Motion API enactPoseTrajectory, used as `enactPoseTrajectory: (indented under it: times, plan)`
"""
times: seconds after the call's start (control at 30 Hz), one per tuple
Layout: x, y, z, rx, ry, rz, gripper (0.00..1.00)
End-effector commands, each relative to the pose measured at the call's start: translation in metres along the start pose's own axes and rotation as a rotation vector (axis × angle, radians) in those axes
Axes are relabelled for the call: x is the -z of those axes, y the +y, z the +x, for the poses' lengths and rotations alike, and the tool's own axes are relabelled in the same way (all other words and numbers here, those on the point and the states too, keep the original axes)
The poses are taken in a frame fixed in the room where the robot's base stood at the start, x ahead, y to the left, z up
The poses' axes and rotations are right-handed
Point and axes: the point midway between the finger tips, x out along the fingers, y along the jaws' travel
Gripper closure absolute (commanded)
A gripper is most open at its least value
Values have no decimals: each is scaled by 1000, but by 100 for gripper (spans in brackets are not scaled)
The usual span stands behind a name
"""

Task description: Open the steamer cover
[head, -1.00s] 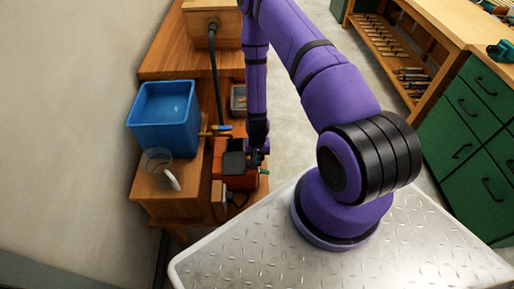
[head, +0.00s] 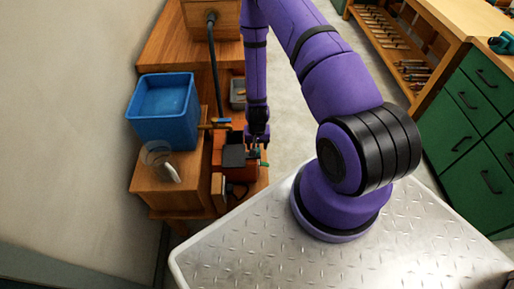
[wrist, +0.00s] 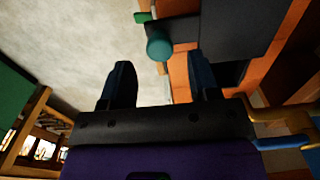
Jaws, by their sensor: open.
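The steamer (head: 240,172) is an orange-red box on the low wooden stand. A dark square plate, which looks like its cover (head: 233,156), lies flat on top. In the wrist view the dark cover (wrist: 232,22) and orange body edge fill the upper right. A teal round knob (wrist: 159,46) sticks out beside the orange edge. My gripper (head: 257,141) is just right of the cover in the head view. In the wrist view my gripper (wrist: 160,62) is open and empty, with the knob between or just beyond its fingertips; contact cannot be told.
A blue bin (head: 163,118) and a clear glass (head: 157,155) stand left of the steamer on the wooden stand (head: 160,195). A dark hose (head: 214,65) runs behind.

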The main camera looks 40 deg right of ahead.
Motion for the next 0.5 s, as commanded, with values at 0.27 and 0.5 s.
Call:
enactPoseTrajectory:
  times: [0.27,0.5]
  plan:
    - [1,0,-48,1,1,-1,44]
    - [0,0,-73,0,-1,-1,44]
